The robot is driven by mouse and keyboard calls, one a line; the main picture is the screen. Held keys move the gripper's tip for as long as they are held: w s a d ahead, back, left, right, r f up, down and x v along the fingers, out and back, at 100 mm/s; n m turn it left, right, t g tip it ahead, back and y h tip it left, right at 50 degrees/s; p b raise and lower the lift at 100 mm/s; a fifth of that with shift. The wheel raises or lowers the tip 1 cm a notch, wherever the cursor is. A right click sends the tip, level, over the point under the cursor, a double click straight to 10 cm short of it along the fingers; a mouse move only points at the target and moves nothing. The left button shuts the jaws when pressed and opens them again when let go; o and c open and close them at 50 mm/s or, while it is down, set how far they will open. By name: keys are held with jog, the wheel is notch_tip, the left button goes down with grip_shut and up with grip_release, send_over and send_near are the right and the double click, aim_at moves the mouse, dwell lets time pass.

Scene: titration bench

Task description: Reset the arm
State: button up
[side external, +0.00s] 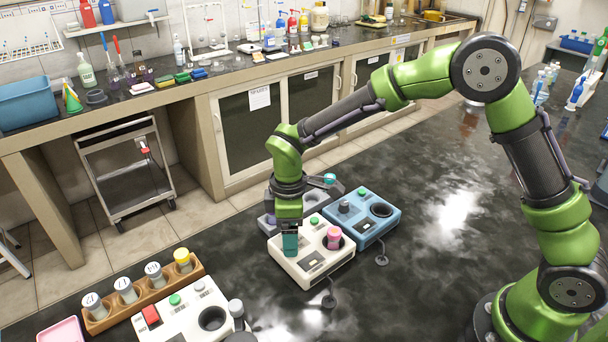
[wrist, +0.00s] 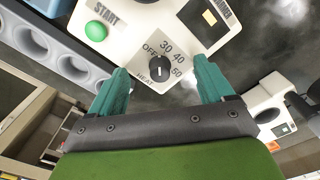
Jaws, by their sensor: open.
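My gripper (side external: 289,243) points down at the left front corner of a white heater unit (side external: 328,262) on the black bench. In the wrist view its two teal fingers (wrist: 160,78) are apart, one on each side of the black HEAT knob (wrist: 160,68). Nothing is visibly held, and I cannot tell whether the fingers touch the knob. The dial around it reads OFF, 30, 40, 50. A green START button (wrist: 96,31) is at upper left. A pink vial (side external: 334,238) stands in the unit's round well. In the side view my gripper hides the knob.
At front left are another white unit (side external: 180,318) and a wooden rack (side external: 150,293) of capped vials. The bench to the right is mostly clear.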

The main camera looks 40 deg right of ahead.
jog(key=m, duration=0.4)
jog(key=shift+m, duration=0.3)
jog(key=c, duration=1.3)
jog(key=n, duration=0.6)
jog(key=shift+c, duration=0.2)
jog(key=o, duration=1.3)
jog(key=shift+o, duration=0.2)
jog(key=shift+r, duration=0.1)
